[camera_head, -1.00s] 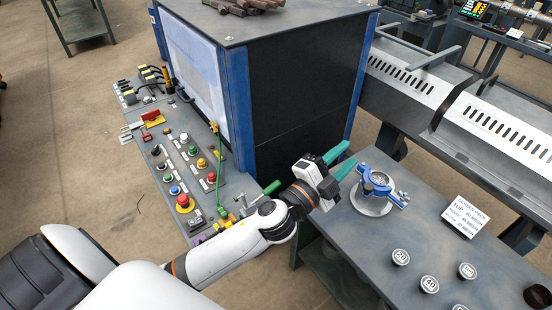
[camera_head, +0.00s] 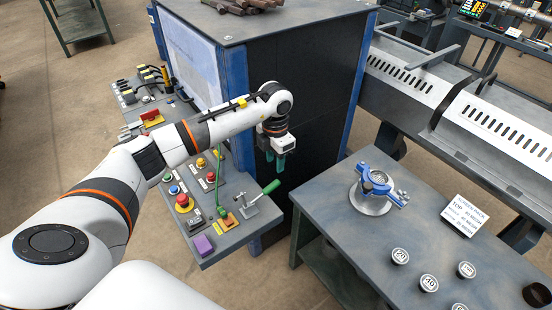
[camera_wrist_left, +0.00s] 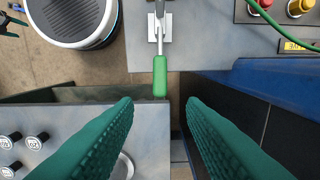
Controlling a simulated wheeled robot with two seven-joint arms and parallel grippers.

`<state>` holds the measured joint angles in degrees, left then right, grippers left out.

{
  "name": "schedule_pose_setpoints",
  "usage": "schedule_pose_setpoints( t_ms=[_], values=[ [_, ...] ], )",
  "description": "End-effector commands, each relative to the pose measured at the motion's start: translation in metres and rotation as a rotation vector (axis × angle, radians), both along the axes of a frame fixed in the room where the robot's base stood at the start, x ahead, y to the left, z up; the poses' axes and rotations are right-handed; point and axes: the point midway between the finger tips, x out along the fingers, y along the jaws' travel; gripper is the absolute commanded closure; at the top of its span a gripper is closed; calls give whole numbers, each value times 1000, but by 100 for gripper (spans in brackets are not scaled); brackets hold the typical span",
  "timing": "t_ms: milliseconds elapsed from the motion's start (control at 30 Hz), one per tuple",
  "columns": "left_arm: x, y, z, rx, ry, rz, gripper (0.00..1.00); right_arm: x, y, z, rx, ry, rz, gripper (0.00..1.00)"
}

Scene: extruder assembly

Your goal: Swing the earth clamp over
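The clamp with a green handle (camera_head: 271,187) stands on the near right corner of the control panel, its handle pointing up and right; I take it for the earth clamp. A green cable (camera_head: 217,180) runs down the panel beside it. My left gripper (camera_head: 278,160) points down just above and behind the handle in the head view. In the left wrist view the fingers (camera_wrist_left: 158,102) are apart with nothing between them, and the green handle (camera_wrist_left: 160,77) lies just beyond the tips. Small dark green shapes at that view's upper left edge may be my right gripper; its state is unclear.
The control panel (camera_head: 215,247) carries a red stop button (camera_head: 184,202) and a purple block (camera_head: 203,245). A dark cabinet (camera_head: 315,110) stands close behind my left gripper. The table (camera_head: 340,235) at right holds a blue clamp ring (camera_head: 377,183) and several round discs.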

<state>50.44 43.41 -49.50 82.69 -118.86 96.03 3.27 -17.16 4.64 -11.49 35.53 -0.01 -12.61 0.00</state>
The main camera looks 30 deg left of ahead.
Motion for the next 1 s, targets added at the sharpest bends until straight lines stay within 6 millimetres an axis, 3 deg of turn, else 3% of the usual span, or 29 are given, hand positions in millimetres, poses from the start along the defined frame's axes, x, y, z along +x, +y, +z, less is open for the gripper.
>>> schedule_pose_setpoints(
  t_ms=[800, 1000],
  values=[
    [0, 0, -92, 2, 2, 0, 63, 0, 1, -65, 1, 0, 0, 34],
    [0, 0, -88, 3, 2, 0, 63, 0, 1, -61, 1, 0, -1, 34]
  ],
)
